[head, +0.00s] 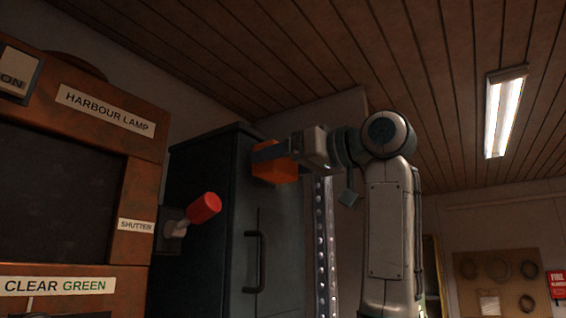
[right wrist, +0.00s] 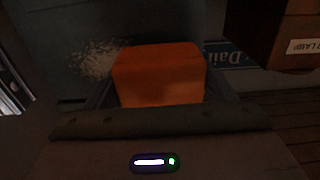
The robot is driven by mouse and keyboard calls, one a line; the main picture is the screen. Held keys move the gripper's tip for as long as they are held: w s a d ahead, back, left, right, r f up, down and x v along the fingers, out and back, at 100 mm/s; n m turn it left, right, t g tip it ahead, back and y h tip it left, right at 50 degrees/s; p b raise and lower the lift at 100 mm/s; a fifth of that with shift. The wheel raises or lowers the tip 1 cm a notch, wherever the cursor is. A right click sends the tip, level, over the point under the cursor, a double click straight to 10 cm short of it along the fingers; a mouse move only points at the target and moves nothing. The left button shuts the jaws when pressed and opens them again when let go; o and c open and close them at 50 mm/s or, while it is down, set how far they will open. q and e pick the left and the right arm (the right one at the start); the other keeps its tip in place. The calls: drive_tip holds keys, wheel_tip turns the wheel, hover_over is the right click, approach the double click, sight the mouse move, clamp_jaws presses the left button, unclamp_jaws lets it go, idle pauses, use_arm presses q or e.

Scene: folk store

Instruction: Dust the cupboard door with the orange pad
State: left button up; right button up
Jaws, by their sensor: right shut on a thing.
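The orange pad (head: 274,172) is a small block held at the upper part of the dark grey cupboard door (head: 279,225). My right gripper (head: 268,152) is shut on the pad, which also shows between the fingers in the right wrist view (right wrist: 158,75). The pad is at or very near the door; I cannot tell whether it touches. In the right wrist view a pale speckled patch (right wrist: 100,58) lies on the door just left of the pad. The door has a black vertical handle (head: 262,262) below the pad. My left gripper is not in view.
A wooden cabinet labelled HARBOUR LAMP (head: 108,108) stands at the left. Its red-knobbed shutter lever (head: 204,208) sticks out towards the cupboard. A perforated metal post (head: 321,245) stands right of the door. A board with coils (head: 498,280) hangs on the far wall.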

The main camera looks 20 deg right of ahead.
drive_tip(key=shift+w, duration=0.1)
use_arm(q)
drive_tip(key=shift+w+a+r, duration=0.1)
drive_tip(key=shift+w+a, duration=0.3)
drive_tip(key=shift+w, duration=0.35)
use_arm(e)
drive_tip(key=shift+w+a, duration=0.15)
drive_tip(key=shift+a, duration=0.05)
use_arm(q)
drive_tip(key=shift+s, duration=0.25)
use_arm(e)
drive_tip(key=shift+w+a, duration=0.3)
drive_tip(key=shift+w, duration=0.15)
drive_tip(key=shift+d, duration=0.15)
